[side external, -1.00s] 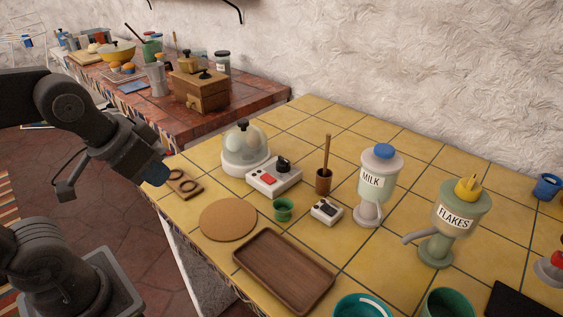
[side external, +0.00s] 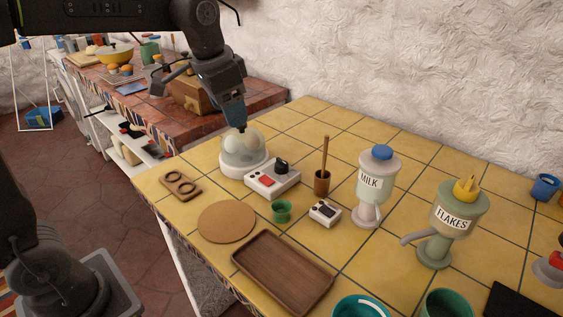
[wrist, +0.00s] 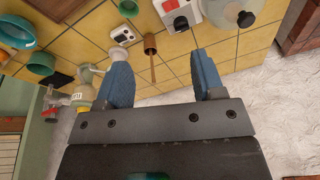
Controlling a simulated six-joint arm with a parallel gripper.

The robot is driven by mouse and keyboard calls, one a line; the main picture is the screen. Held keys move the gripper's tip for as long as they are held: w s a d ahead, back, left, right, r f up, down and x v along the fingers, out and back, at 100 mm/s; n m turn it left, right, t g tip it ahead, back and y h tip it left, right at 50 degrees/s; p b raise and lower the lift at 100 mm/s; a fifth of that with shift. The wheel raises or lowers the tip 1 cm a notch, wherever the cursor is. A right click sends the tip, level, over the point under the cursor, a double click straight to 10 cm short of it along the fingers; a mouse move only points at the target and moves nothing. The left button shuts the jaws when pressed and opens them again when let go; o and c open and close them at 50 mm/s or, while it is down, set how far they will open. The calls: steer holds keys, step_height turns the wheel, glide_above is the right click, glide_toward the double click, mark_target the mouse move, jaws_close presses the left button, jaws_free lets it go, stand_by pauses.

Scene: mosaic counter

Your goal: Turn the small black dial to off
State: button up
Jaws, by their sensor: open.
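A small white box (side external: 325,212) with a small black dial (side external: 327,208) on top stands on the yellow tiled counter. A larger white box (side external: 272,181) with a red pad and a bigger black dial (side external: 281,165) stands behind it to the left. In the wrist view the small box (wrist: 123,35) is near the top centre and the larger box's black dial (wrist: 180,23) right of it. My gripper (side external: 241,126) is open and empty, pointing down above the egg cooker, apart from both boxes. Its blue fingers also show in the wrist view (wrist: 160,68). The dial's setting is too small to read.
The domed egg cooker (side external: 243,154) stands left of the larger box. A mortar with a tall pestle (side external: 322,181), a green cup (side external: 281,211) and the milk dispenser (side external: 376,179) surround the small box. A wooden tray (side external: 282,272) lies in front.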

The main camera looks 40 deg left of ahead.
steer(key=shift+o, duration=0.3)
steer(key=w+f+m+g, duration=0.1)
steer(key=w+f+m, duration=0.1)
steer(key=w, duration=0.8)
steer(key=shift+w+a+f+g, duration=0.15)
steer(key=shift+a+f+g, duration=0.3)
steer(key=shift+f, duration=0.3)
steer(key=m, duration=0.1)
glide_above(282, 160)
step_height(282, 160, down, 5)
steer(key=shift+g, duration=0.45)
step_height(282, 160, down, 13)
steer(key=shift+f, duration=0.15)
steer(key=shift+c, duration=0.3)
steer(key=c, duration=0.9)
steer(key=shift+o, duration=0.2)
